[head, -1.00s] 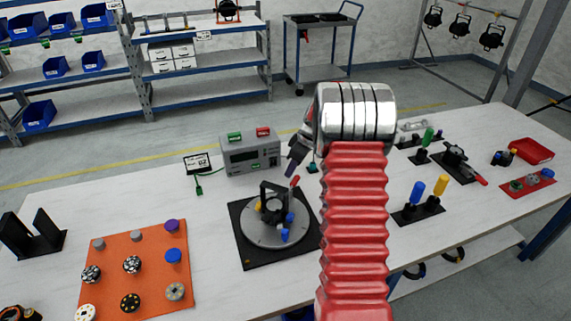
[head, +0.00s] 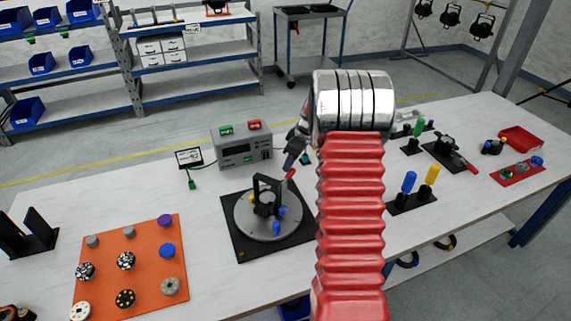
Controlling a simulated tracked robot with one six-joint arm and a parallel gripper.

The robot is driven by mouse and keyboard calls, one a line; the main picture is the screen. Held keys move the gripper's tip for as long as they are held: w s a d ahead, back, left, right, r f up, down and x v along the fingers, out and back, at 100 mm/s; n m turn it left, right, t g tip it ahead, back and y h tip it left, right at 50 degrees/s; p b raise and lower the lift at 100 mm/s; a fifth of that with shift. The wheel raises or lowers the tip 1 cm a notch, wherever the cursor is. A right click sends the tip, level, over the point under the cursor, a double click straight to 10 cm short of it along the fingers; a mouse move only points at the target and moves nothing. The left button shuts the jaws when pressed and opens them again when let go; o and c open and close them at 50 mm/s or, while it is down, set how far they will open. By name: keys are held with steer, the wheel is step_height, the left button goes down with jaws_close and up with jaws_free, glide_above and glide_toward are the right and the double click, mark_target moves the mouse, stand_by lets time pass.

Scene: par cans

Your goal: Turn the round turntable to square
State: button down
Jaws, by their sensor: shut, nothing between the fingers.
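The round grey turntable (head: 246,222) sits on a black square base plate (head: 240,247) near the table's middle. It carries a black upright bracket (head: 268,182), blue pegs (head: 277,228) and a small yellow part (head: 252,198). A red-tipped handle (head: 290,174) shows at its far right side. My gripper (head: 289,167) is shut and empty, close to the red tip. I cannot tell whether they touch. My arm hides the right edge of the base plate.
A grey meter box (head: 242,150) stands behind the turntable, with a small display (head: 189,158) beside it. An orange mat (head: 143,243) with several knobs lies to the left. Blue and yellow handles (head: 409,182) stand right of my arm. Bare table lies between mat and turntable.

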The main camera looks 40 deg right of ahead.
steer(key=shift+s+d+m+h, duration=0.15)
steer(key=shift+s+d+m, duration=0.1)
steer(key=shift+s+m, duration=0.3)
steer(key=shift+s+d+m+h, duration=0.2)
steer(key=shift+s+d+m, duration=0.15)
steer(key=shift+s, duration=0.3)
steer(key=shift+s+d+m+h, duration=0.15)
steer(key=shift+s+d+m, duration=0.05)
steer(key=shift+s+m, duration=0.35)
steer(key=shift+s+d+m+h, duration=0.15)
steer(key=shift+s+m, duration=0.3)
steer(key=shift+s, duration=0.25)
steer(key=shift+s+d+m+h, duration=0.15)
steer(key=shift+s+m, duration=0.25)
steer(key=shift+s, duration=0.25)
steer(key=shift+s+m+h, duration=0.4)
steer(key=shift+s+m, duration=0.6)
steer(key=shift+s, duration=0.65)
steer(key=shift+s+a, duration=0.1)
steer(key=shift+s, duration=0.8)
steer(key=shift+r, duration=0.2)
steer(key=v, duration=1.3)
steer(key=shift+s, duration=0.35)
steer(key=shift+s+r, duration=0.1)
steer(key=shift+s, duration=0.05)
